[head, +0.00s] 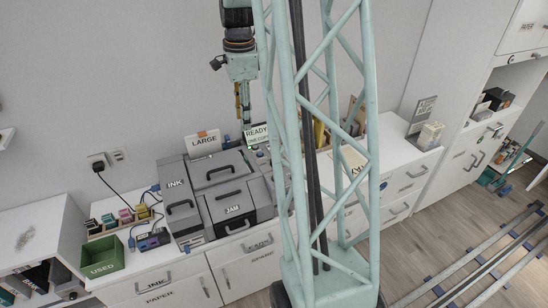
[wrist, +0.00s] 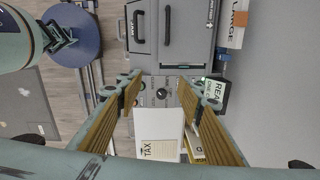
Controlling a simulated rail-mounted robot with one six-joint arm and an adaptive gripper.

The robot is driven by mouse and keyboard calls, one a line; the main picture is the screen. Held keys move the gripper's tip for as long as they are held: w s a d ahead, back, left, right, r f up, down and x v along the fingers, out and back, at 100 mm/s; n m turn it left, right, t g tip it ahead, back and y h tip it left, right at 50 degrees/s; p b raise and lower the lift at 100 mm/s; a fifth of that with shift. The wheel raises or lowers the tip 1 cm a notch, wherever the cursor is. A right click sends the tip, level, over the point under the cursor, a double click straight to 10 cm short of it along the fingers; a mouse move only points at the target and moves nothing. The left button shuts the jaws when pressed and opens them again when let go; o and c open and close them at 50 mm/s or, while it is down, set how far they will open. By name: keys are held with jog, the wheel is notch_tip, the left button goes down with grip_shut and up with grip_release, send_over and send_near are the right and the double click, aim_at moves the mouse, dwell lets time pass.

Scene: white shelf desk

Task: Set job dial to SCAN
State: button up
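The job dial appears to be a small dark round knob (wrist: 161,94) on the grey control panel (wrist: 160,82) of the printer in the wrist view. Its pointer and any SCAN label are too small to read. My gripper (wrist: 158,98) is open, with its ochre-padded fingers on either side of the knob in that picture. No contact with the knob shows. In that view the dial is hidden behind my lattice column.
A READY sign (head: 256,134) stands close by my gripper and shows beside the right finger in the wrist view. A LARGE sign (head: 203,143) stands behind the printer. A TAX sheet (wrist: 158,149) lies below the panel. A green USED bin (head: 103,258) is at left.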

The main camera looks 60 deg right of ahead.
jog(key=s+d+f+m, duration=0.2)
jog(key=d+f+m, duration=0.1)
jog(key=d+f, duration=0.2)
jog(key=s+d+f+m+p, duration=0.1)
jog(key=s+d+f+m, duration=0.1)
jog(key=d+f, duration=0.3)
jog(key=shift+s+d+f+m+g+y, duration=0.2)
jog(key=shift+d+m+g+y, duration=0.3)
jog(key=shift+d, duration=0.55)
jog(key=shift+s+a+f, duration=0.1)
jog(key=shift+a+f, duration=0.05)
jog(key=shift+f, duration=3.25)
jog(key=shift+s+a+f, duration=0.1)
jog(key=shift+a+f, duration=0.05)
jog(key=shift+f, duration=3.25)
jog(key=c, duration=0.8)
jog(key=shift+c, duration=0.2)
